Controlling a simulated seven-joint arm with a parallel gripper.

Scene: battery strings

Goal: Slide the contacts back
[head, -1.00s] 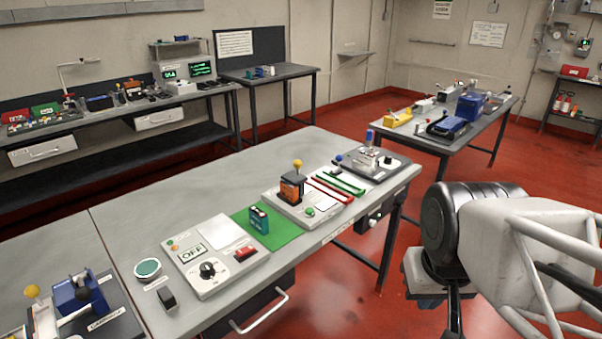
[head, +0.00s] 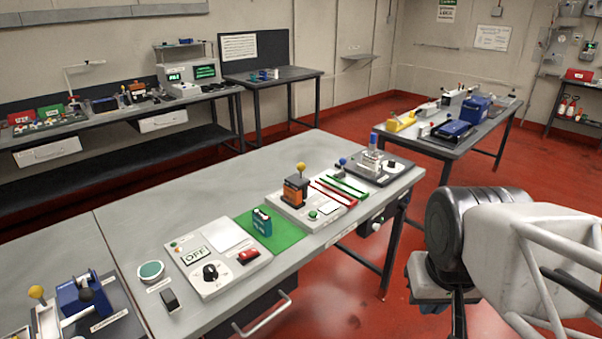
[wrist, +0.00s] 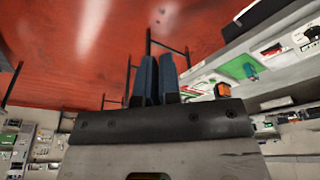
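On the long grey bench, an orange and black block with a yellow knob (head: 296,188) stands on a pale panel. Red strips (head: 333,193) and green strips (head: 347,184) lie beside it. At the bench's right end, a dark unit with a dial (head: 391,168) carries a pale upright post (head: 374,152) and a small blue knob (head: 343,162). I cannot tell which parts are the contacts. My gripper (wrist: 157,80) shows two blue fingers close together, apparently shut and empty, above the red floor and apart from the bench. Its fingertips cannot be made out in the head view.
A teal battery-like block (head: 262,221) sits on a green mat (head: 285,237). A control panel reading OFF (head: 215,262) is left of it. A blue device (head: 85,292) is at the near left. A second table (head: 440,150) stands behind on the right. Red floor lies between.

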